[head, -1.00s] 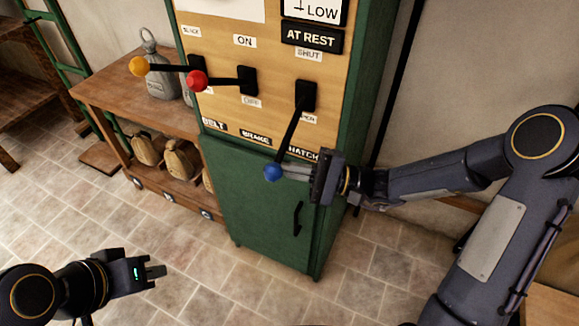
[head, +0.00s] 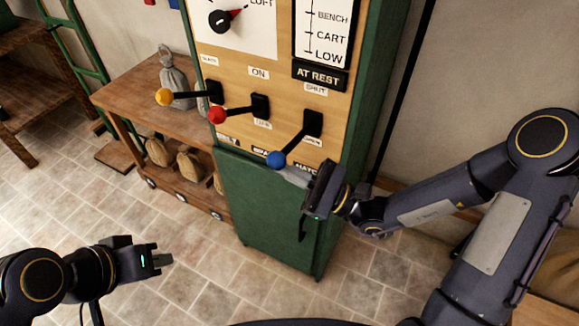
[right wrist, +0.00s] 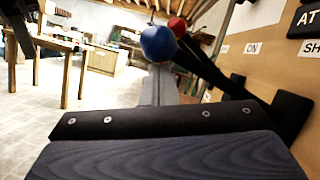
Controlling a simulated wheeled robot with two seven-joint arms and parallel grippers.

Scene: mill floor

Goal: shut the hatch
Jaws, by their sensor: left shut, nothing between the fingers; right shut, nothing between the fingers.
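The hatch lever is a black rod with a blue knob (head: 276,159), rightmost of three on the panel, between a SHUT label above and a partly hidden label below. It sticks out toward me and slopes down to the left. My right gripper (head: 293,174) is shut and empty, its fingertips just under the blue knob, seemingly touching it. In the right wrist view the blue knob (right wrist: 158,43) is just beyond the fingertips. My left gripper (head: 162,260) is shut and empty above the floor at lower left, far from the panel.
A red-knobbed lever (head: 217,116) and a yellow-knobbed lever (head: 165,97) stand left of the blue one. A wooden bench (head: 130,98) with sacks is left of the green cabinet (head: 270,215). An AT REST sign (head: 319,76) is above the levers. The floor before the cabinet is clear.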

